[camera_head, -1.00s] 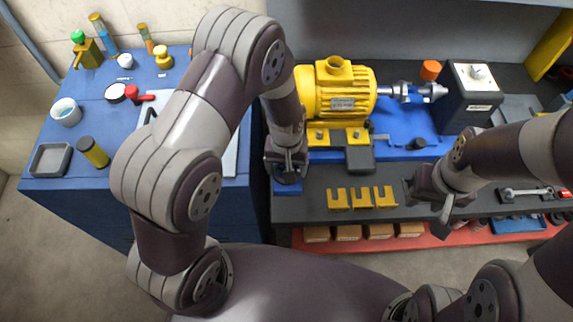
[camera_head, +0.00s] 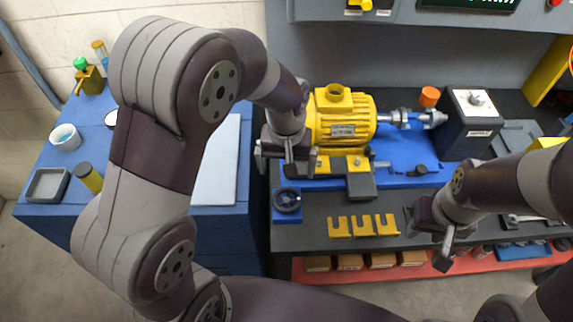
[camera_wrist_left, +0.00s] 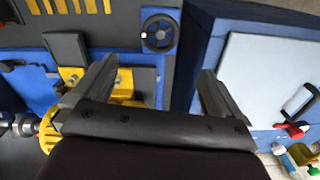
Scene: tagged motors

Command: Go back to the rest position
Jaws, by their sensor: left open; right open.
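My left gripper (camera_head: 288,152) hangs open and empty in front of the left end of the yellow motor (camera_head: 342,116). In the left wrist view its two fingers (camera_wrist_left: 157,70) stand wide apart with nothing between them. A black handwheel (camera_head: 287,200) on a blue block shows below it, and it also shows in the left wrist view (camera_wrist_left: 158,34). My right gripper (camera_head: 428,240) is open and empty, over the front edge of the dark bench at the right. Its arm comes in from the right. My left arm hides part of the blue cabinet.
The motor sits on a blue base on the dark bench (camera_head: 320,236). Yellow brackets (camera_head: 362,226) lie at its front. A dark box (camera_head: 474,124) stands right of the motor. The blue cabinet (camera_head: 100,215) at left carries a white panel (camera_head: 217,165), a grey tray (camera_head: 47,184) and a cup.

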